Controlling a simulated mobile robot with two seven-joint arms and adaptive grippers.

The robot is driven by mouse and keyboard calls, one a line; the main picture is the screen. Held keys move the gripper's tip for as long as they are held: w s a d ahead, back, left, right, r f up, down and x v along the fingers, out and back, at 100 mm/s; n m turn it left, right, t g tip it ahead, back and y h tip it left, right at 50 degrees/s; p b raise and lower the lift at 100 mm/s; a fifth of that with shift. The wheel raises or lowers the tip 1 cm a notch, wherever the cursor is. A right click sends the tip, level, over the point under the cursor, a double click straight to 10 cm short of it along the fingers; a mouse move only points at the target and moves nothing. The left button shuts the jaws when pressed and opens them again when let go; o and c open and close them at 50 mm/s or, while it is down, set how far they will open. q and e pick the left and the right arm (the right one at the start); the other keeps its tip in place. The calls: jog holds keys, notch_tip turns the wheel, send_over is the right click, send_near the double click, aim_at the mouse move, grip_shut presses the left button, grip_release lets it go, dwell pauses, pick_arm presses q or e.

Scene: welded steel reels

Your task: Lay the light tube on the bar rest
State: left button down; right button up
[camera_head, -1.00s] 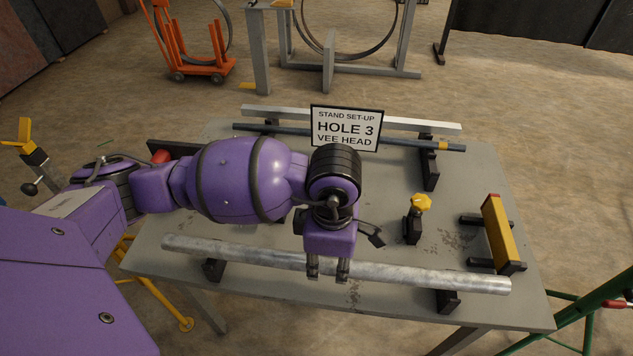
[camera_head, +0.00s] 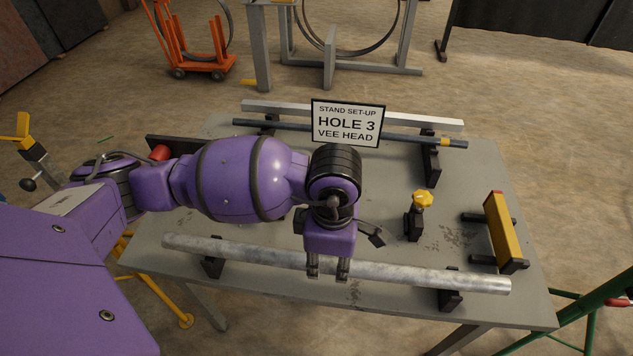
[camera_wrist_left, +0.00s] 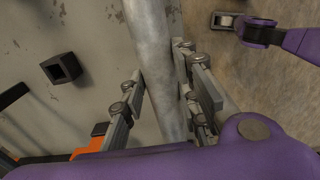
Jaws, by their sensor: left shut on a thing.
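The light tube (camera_head: 420,277) is a long, mottled grey metal tube running across the front of the table. My left gripper (camera_head: 328,270) is shut on it near its middle, coming from behind and above. In the left wrist view the tube (camera_wrist_left: 152,45) runs between the fingers. Two dark rest blocks, left (camera_head: 212,267) and right (camera_head: 450,300), show beneath the tube near its ends. I take them for the bar rest. I cannot tell whether the tube touches them; their tops are hidden by it. My right gripper is not in view.
A blue-grey bar (camera_head: 400,138) lies on dark supports at the table's back, with a white bar behind it. A sign (camera_head: 347,124) stands there. A yellow-knobbed clamp (camera_head: 421,200) and yellow bar (camera_head: 499,228) are at right. Bare tabletop (camera_head: 385,318) shows in front of the tube.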

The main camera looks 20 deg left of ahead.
pick_arm(q)
jog(key=shift+w, duration=0.1)
dwell(0.7)
jog(key=c, duration=1.3)
grip_release()
jog(key=shift+o, duration=0.2)
jog(key=shift+f, duration=0.1)
jog(key=o, duration=0.4)
jog(key=shift+o, duration=0.3)
jog(key=o, duration=0.3)
jog(key=shift+o, duration=0.2)
